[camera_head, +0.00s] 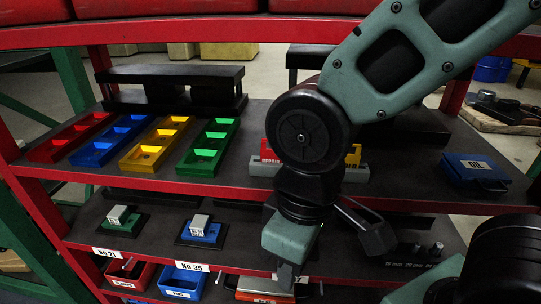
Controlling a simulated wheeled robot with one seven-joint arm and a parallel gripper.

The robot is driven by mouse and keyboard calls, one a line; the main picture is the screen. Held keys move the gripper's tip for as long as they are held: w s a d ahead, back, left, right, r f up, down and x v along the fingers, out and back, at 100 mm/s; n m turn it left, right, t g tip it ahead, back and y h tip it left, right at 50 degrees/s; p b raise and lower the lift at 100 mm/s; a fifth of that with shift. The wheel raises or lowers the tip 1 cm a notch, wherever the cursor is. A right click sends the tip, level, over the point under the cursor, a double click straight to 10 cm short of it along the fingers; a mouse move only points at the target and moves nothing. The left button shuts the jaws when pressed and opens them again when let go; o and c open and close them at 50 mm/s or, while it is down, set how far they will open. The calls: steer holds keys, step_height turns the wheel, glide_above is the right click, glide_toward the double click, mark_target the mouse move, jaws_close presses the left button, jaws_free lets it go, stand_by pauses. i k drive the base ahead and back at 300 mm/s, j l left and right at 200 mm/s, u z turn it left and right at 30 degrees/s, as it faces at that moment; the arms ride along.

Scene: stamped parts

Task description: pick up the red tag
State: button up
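A red piece (268,157) with white lettering, which looks like the red tag, stands on the upper shelf in a grey holder (264,170). My arm crosses in front of it and hides its right side. A yellow piece (354,156) shows on the other side of the arm, by the holder's right end. My gripper (287,276) points down in front of the lower shelves, below and apart from the red piece. Its fingers are seen edge-on and dark, so I cannot tell whether they are apart.
Red, blue, yellow and green compartment trays (151,145) line the upper shelf's left. A blue box (473,168) lies at its right. Stamped blocks (201,230) stand on the middle shelf, with bins (183,281) below. The red shelf edge (210,188) runs across.

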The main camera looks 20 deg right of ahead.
mark_target(267, 156)
steer(key=j+z, duration=0.2)
steer(key=z, duration=0.25)
steer(key=i+j+z, duration=0.1)
steer(key=z, duration=0.35)
steer(key=j+z, duration=0.3)
steer(key=z, duration=0.15)
steer(key=j+z, duration=0.15)
steer(key=j, duration=0.25)
steer(key=k+j+z, duration=0.1)
steer(key=j, duration=0.3)
steer(key=k+j+z, duration=0.15)
steer(key=j, duration=0.2)
steer(key=j+z, duration=0.1)
steer(key=j, duration=0.3)
steer(key=k+j+z, duration=0.15)
steer(key=j, duration=0.2)
steer(key=k+j+z, duration=0.1)
steer(key=j, duration=0.25)
steer(key=k+j, duration=0.15)
steer(key=j, duration=0.15)
steer(key=k+j, duration=0.15)
steer(key=j, duration=0.15)
steer(key=k+j, duration=0.15)
steer(key=j, duration=0.1)
